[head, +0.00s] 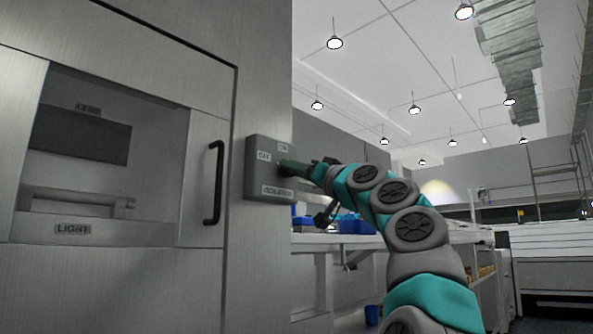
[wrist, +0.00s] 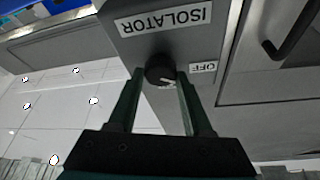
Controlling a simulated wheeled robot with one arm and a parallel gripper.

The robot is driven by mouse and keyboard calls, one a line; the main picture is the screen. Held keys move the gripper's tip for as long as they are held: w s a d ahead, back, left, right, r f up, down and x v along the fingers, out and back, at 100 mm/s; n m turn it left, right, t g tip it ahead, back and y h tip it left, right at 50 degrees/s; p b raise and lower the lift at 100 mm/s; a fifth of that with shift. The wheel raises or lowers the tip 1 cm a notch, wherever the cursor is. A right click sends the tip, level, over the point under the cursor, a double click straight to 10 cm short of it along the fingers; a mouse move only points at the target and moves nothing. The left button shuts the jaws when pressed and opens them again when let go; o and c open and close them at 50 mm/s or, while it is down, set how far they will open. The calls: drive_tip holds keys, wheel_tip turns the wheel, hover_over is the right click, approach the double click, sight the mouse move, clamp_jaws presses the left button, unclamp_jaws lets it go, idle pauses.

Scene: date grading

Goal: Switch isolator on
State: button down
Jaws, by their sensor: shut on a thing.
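The isolator (head: 270,181) is a grey box on the side of a metal cabinet, with OFF, ON and ISOLATOR labels. In the wrist view its box (wrist: 208,42) appears upside down, with a dark round knob (wrist: 160,69) bearing a light pointer mark. My gripper (head: 283,164) reaches the front of the box from the right. In the wrist view my gripper (wrist: 160,74) has one finger on each side of the knob and is shut on it. The mark seems to point toward the OFF label, though its exact angle is hard to tell.
A metal cabinet (head: 120,285) with a window and a black vertical handle (head: 216,183) stands left of the isolator. Blue bins (head: 352,226) sit on a bench behind my arm. Open floor space to the right is hard to judge.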

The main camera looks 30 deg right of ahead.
drive_tip(key=shift+r+m+h+p, duration=0.1)
drive_tip(key=shift+m+h+p, duration=0.45)
drive_tip(key=shift+m, duration=0.65)
drive_tip(key=shift+s+a+r+m+g+h+p, duration=0.1)
drive_tip(key=shift+m+g+h+p, duration=0.25)
drive_tip(key=shift+m+h+p, duration=1.05)
drive_tip(key=shift+w+r+m+g+h+p, duration=0.1)
drive_tip(key=shift+m+g+p, duration=0.35)
drive_tip(key=shift+m, duration=1.95)
drive_tip(key=shift+s+a+m+g+h+p, duration=0.1)
drive_tip(key=shift+m+g+h+p, duration=0.2)
drive_tip(key=shift+m+h+p, duration=1.1)
drive_tip(key=shift+m+y+b, duration=0.4)
drive_tip(key=shift+m+y, duration=0.25)
drive_tip(key=shift+m, duration=0.05)
drive_tip(key=shift+c, duration=1.6)
unclamp_jaws()
